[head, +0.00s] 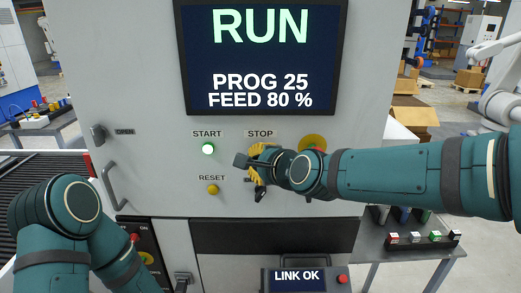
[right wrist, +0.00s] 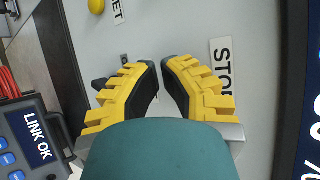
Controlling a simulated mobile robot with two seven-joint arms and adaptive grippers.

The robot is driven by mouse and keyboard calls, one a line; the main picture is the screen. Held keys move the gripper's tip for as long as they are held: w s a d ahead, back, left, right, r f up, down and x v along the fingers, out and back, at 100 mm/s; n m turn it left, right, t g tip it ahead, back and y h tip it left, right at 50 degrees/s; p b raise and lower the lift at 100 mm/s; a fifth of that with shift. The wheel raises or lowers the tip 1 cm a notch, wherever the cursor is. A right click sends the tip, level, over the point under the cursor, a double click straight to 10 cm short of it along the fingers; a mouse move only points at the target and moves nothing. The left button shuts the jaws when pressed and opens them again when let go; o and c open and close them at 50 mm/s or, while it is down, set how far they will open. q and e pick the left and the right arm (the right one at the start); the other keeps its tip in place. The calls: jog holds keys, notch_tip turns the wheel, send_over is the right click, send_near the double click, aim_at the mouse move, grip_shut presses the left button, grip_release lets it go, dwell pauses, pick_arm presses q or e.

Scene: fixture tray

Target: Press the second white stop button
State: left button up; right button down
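The machine's white front panel (head: 150,80) faces me, with a STOP label (head: 260,133) that also shows in the right wrist view (right wrist: 220,65). No button shows below the label; that spot is hidden behind my right gripper (head: 250,163). In the right wrist view the gripper's yellow fingers (right wrist: 161,64) point at the panel. Their dark tips almost meet, with a thin gap and nothing seen held. I cannot tell whether they touch the panel. My left arm is at the lower left of the head view; its gripper is not in view.
A lit whitish START button (head: 208,149) and a yellow RESET button (head: 212,189) sit left of the gripper. A yellow disc (head: 313,140) with a red part is partly behind my right arm. A screen (head: 262,60) reads RUN. A LINK OK pendant (head: 300,280) is below.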

jog(key=shift+w, duration=0.5)
dwell(0.5)
jog(key=shift+s, duration=0.9)
jog(key=s+p, duration=0.1)
jog(key=s, duration=0.4)
jog(key=shift+p, duration=0.35)
dwell(0.5)
